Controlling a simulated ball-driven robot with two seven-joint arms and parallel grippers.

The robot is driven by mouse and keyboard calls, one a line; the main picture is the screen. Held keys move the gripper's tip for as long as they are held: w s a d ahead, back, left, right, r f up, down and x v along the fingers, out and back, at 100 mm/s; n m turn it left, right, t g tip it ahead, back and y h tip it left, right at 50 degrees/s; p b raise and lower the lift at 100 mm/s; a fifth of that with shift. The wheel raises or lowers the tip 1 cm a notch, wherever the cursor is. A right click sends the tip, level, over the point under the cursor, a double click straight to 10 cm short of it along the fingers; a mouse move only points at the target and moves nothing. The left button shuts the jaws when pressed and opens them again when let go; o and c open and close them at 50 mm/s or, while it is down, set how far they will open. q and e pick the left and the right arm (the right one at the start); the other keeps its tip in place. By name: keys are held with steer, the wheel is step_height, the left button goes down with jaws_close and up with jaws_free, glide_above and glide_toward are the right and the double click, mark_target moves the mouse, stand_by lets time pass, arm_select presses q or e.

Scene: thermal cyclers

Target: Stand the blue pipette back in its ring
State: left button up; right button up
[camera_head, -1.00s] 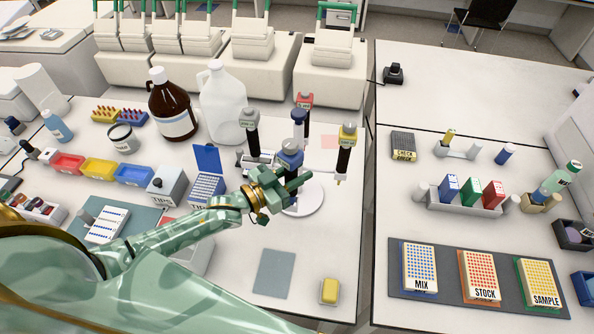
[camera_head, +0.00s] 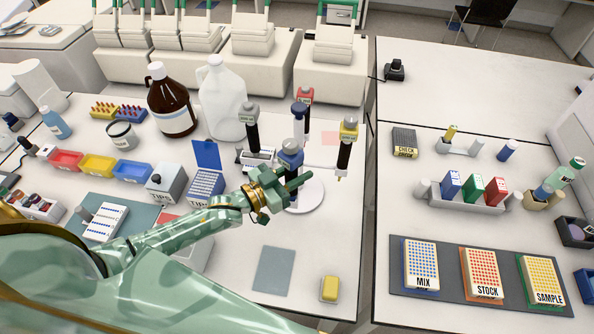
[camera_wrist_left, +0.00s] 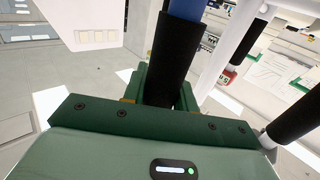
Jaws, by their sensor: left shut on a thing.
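The blue pipette (camera_head: 290,158) is upright in my left gripper (camera_head: 286,186), at the front of the white pipette stand. In the left wrist view its blue body and black sleeve (camera_wrist_left: 170,65) are between my green fingers (camera_wrist_left: 160,92), which are shut on it. The stand's round white base (camera_head: 312,200) is behind and below the gripper. The ring for the blue pipette is not clearly visible, and I cannot tell whether the pipette touches the stand. My right gripper is not in view.
A grey pipette (camera_head: 251,125), a red one (camera_head: 305,96) and a yellow one (camera_head: 347,140) hang around the stand, close to the held pipette. A navy-topped upright (camera_head: 299,112) stands behind it. A tip box with an open blue lid (camera_head: 206,155) is left. Bench right of the base is clear.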

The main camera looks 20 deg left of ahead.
arm_select(q)
steer(key=shift+f+b, duration=1)
steer(key=shift+f, duration=0.35)
steer(key=o, duration=0.7)
steer(key=b+v, duration=0.1)
steer(key=v, duration=1.5)
steer(key=shift+s+a, duration=0.1)
steer(key=shift+a, duration=0.05)
